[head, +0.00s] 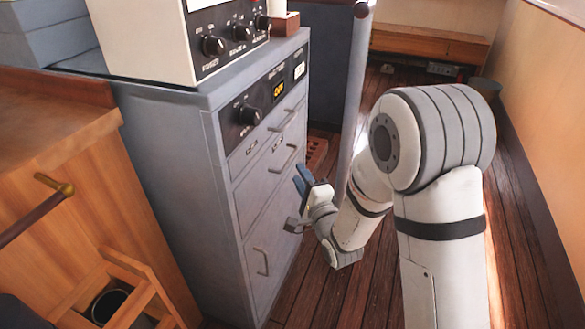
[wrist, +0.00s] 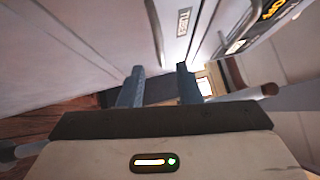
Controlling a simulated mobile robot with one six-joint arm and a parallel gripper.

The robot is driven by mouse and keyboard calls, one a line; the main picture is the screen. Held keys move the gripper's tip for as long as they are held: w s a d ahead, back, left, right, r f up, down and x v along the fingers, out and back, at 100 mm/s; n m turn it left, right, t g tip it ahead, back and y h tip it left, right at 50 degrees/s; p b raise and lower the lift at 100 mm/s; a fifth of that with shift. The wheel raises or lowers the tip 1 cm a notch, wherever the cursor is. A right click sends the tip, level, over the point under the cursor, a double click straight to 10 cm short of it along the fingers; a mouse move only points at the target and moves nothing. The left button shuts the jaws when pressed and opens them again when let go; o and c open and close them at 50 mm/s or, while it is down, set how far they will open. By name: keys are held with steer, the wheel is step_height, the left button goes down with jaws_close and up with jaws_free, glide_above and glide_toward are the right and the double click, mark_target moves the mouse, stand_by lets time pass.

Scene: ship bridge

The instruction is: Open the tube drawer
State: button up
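The grey cabinet (head: 222,170) stands left of my arm in the head view, with drawers on its right-hand face. In the wrist view a drawer front (wrist: 201,22) carries a label (wrist: 184,22) reading "TUBES", with a pale bar handle (wrist: 153,30) beside it. The drawers look closed. My gripper (head: 303,180) is in front of the cabinet face, near a drawer handle (head: 284,160) in the head view. In the wrist view my gripper (wrist: 160,86) has its two blue fingers apart, with no object clearly held. Whether a finger touches the cabinet cannot be told.
A white instrument box (head: 160,40) with knobs sits on the cabinet. A wooden desk (head: 60,150) with a rail stands at the left. A grey vertical post (head: 353,100) rises behind my gripper. Bare plank floor (head: 345,295) lies right of the cabinet.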

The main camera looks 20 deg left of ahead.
steer(key=x, duration=0.5)
steer(key=shift+w+a+b, duration=0.1)
steer(key=shift+b, duration=0.2)
jaws_close()
steer(key=shift+f, duration=0.1)
stand_by(0.4)
